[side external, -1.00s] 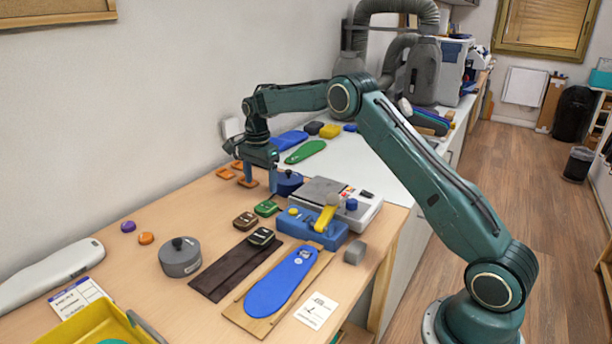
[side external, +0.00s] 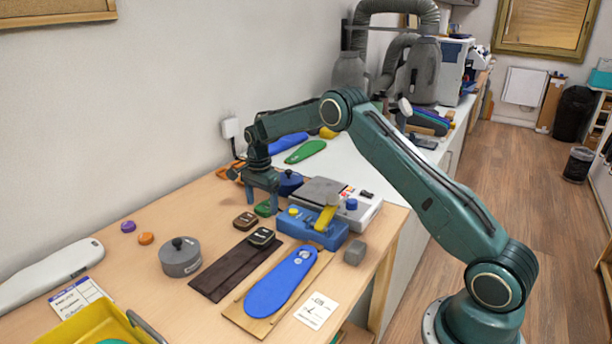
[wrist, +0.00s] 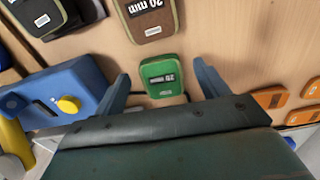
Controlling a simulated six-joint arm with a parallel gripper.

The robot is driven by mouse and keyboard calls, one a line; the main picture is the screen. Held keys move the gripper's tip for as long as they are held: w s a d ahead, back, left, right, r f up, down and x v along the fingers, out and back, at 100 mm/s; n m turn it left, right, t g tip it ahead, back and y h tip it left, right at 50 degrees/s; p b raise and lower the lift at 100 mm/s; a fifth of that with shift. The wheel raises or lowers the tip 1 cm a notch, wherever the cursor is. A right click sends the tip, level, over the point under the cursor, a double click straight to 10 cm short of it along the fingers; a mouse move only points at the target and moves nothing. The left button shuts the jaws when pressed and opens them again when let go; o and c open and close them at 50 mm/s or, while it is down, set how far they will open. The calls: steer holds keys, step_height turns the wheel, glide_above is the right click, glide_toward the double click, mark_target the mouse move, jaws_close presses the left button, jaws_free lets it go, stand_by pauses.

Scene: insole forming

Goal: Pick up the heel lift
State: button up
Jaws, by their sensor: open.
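Several heel lifts lie on the wooden bench. The green heel lift (side external: 264,209) is a small rounded block with a dark label; in the wrist view it (wrist: 161,76) lies between my fingertips. My gripper (side external: 262,203) is open and points down at the green lift. In the wrist view the gripper (wrist: 160,80) has one finger on each side, with visible gaps and no grip. A brown heel lift (side external: 245,221) lies just nearer the camera, and its label reads 20 mm in the wrist view (wrist: 147,14). A dark brown lift (side external: 261,237) rests on a dark strip.
A blue device (side external: 312,230) with a yellow lever stands close to the right of my gripper. Orange lifts (wrist: 270,97) lie on its other side. A grey round pot (side external: 180,257) and a blue insole (side external: 281,282) lie nearer the camera.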

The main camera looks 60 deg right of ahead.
steer(key=shift+f, duration=0.65)
steer(key=c, duration=1)
